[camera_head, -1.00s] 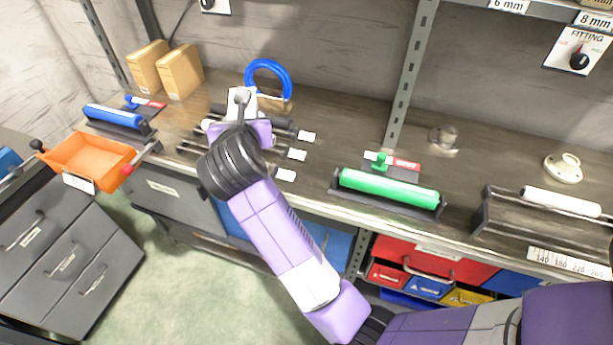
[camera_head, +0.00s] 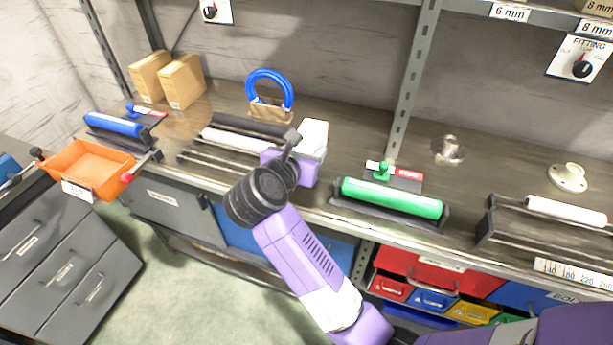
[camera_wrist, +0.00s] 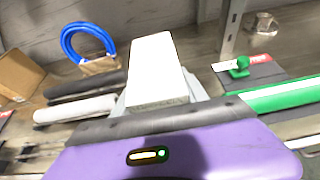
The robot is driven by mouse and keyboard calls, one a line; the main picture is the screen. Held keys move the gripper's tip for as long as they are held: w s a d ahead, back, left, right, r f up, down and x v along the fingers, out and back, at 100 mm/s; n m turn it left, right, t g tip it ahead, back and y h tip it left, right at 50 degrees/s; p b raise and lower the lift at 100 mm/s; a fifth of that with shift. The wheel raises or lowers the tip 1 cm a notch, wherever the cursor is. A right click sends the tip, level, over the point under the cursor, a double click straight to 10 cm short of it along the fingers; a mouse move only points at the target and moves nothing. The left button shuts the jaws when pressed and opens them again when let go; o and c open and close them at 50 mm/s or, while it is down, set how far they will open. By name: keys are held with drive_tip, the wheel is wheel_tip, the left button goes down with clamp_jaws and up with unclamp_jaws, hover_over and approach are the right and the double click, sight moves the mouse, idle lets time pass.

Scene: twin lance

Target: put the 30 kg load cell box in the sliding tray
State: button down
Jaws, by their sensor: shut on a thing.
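My gripper (camera_head: 294,158) is shut on a white box (camera_head: 313,138) and holds it above the workbench, between the rack with the white roller and the green roller. In the wrist view the white box (camera_wrist: 155,70) stands up between the two fingers of my gripper (camera_wrist: 158,103). No readable weight label shows on it. The orange tray (camera_head: 92,165), which looks like the sliding tray, is at the far left on a rail with knobs at its ends. It is open on top and looks empty. My gripper is well to its right.
A blue roller (camera_head: 115,124) lies behind the orange tray. Two cardboard boxes (camera_head: 182,82) and a blue ring (camera_head: 270,90) stand at the back of the bench. The green roller (camera_head: 392,197) is close to the right of my gripper. Grey drawers (camera_head: 60,262) are below the tray.

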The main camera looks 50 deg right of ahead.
drive_tip(key=shift+f, duration=4.35)
drive_tip(key=shift+f, duration=0.2)
drive_tip(key=c, duration=0.6)
unclamp_jaws()
drive_tip(key=shift+r, duration=0.1)
drive_tip(key=shift+a+r, duration=0.1)
drive_tip(key=shift+a, duration=0.05)
drive_tip(key=b+v, duration=0.1)
drive_tip(key=v, duration=1)
drive_tip(key=shift+s+a+b, duration=0.15)
drive_tip(key=shift+a+b, duration=0.15)
